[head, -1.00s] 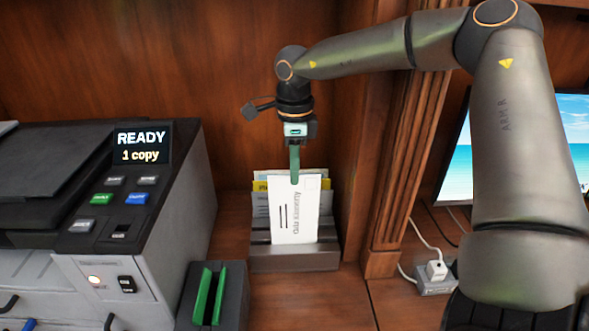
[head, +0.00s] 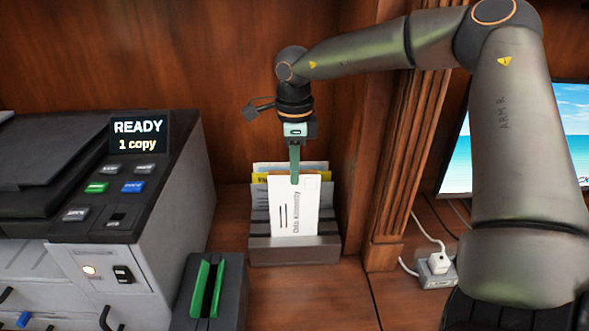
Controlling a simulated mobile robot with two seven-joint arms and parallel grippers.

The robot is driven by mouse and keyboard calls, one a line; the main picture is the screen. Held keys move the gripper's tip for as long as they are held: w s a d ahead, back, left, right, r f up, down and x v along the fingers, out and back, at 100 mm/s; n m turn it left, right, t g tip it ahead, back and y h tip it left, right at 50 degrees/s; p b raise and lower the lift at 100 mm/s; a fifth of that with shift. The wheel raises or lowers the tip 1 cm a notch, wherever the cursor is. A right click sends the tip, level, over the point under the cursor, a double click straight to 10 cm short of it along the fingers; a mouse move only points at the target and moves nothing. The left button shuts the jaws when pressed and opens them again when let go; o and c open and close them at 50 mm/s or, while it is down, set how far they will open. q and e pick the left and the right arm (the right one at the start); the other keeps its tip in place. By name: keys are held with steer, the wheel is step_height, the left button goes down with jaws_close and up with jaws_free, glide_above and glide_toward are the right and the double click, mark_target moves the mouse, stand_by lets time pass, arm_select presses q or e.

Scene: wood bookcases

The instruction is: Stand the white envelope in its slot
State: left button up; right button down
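The white envelope (head: 294,207), with printed writing and dark bars, is upright at the front of the dark letter rack (head: 294,254). Its lower edge meets the rack's low front wall; whether it rests on the slot's floor is hidden. My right gripper (head: 295,180) points down from above, one green finger showing in front of the envelope's top edge. It appears shut on the envelope; the other finger is hidden behind it. Other envelopes, one with a yellow edge (head: 261,178), stand in the rack behind it. My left gripper is not in view.
A printer (head: 165,225) stands left of the rack. A dark block with a green-lined slot (head: 235,290) is in front left. A wooden pillar (head: 405,165), a power strip with a white plug (head: 437,270) and a monitor (head: 530,150) are on the right.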

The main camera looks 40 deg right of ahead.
steer(key=shift+f+b, duration=0.65)
steer(key=shift+f, duration=0.25)
steer(key=c, duration=1)
jaws_free()
steer(key=shift+r, duration=0.1)
step_height(320, 180, up, 12)
steer(key=shift+r+p, duration=0.25)
steer(key=shift+p, duration=0.2)
